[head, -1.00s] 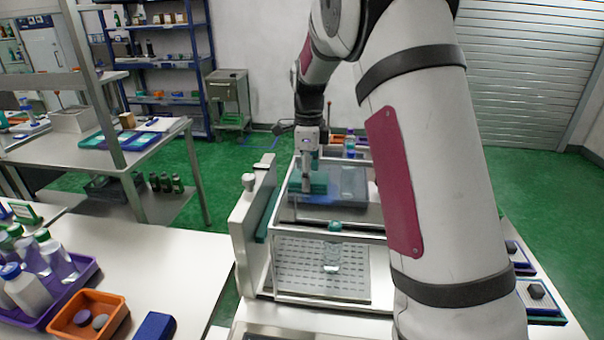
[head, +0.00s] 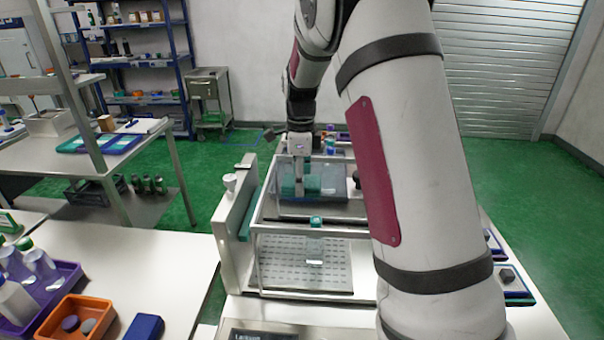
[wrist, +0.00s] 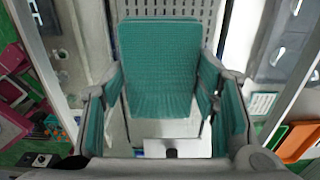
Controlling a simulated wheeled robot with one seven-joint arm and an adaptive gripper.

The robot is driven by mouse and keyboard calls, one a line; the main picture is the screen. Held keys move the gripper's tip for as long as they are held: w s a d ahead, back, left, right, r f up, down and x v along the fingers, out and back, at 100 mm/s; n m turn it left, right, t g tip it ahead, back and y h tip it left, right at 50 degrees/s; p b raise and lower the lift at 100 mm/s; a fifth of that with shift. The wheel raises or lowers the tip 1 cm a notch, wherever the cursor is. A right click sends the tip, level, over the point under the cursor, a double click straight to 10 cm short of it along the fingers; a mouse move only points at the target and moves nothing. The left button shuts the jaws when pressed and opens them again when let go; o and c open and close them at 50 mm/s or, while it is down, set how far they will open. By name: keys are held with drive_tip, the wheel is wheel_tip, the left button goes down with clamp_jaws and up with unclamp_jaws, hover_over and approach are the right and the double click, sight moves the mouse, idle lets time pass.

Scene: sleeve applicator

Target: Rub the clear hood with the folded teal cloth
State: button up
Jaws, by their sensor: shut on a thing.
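My gripper (head: 301,183) is shut on the folded teal cloth (head: 313,184) above the rear part of the applicator. In the wrist view the ribbed cloth (wrist: 160,60) spans the space between the fingers of my gripper (wrist: 161,98). The clear hood (head: 345,183) shows as a bluish see-through panel within a pale metal frame. The cloth overlaps this hood in the head view. I cannot tell whether they touch. My arm hides the machine's right side.
A clear, teal-capped bottle (head: 315,241) stands over the perforated plate (head: 275,268) in the machine's front bay. A pale upright panel with a knob (head: 229,182) flanks it on the left. Purple (head: 62,285) and orange (head: 75,318) trays sit on the left table.

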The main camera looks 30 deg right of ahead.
sight(274, 189)
drive_tip(key=shift+w+a+b, duration=0.3)
drive_tip(key=shift+w+a, duration=0.35)
drive_tip(key=shift+a, duration=0.3)
drive_tip(key=shift+w+a+b, duration=0.3)
drive_tip(key=shift+w+a, duration=0.4)
drive_tip(key=shift+a, duration=0.3)
drive_tip(key=shift+w+a+b, duration=0.3)
drive_tip(key=shift+w+a, duration=0.35)
drive_tip(key=shift+a, duration=0.3)
drive_tip(key=shift+w+a+f+b, duration=0.15)
drive_tip(key=shift+w+a, duration=0.15)
drive_tip(key=shift+a, duration=0.25)
drive_tip(key=shift+w+a+r+b, duration=0.1)
drive_tip(key=shift+w+a+b, duration=0.05)
drive_tip(key=shift+w+a, duration=0.3)
drive_tip(key=shift+w+a+f+b, duration=0.1)
drive_tip(key=shift+w+a+b, duration=0.1)
drive_tip(key=shift+a, duration=0.4)
wheel_tip(274, 189, up, 6)
drive_tip(key=p, duration=0.1)
wheel_tip(274, 189, up, 3)
drive_tip(key=shift+r+p, duration=0.1)
drive_tip(key=shift+p, duration=0.25)
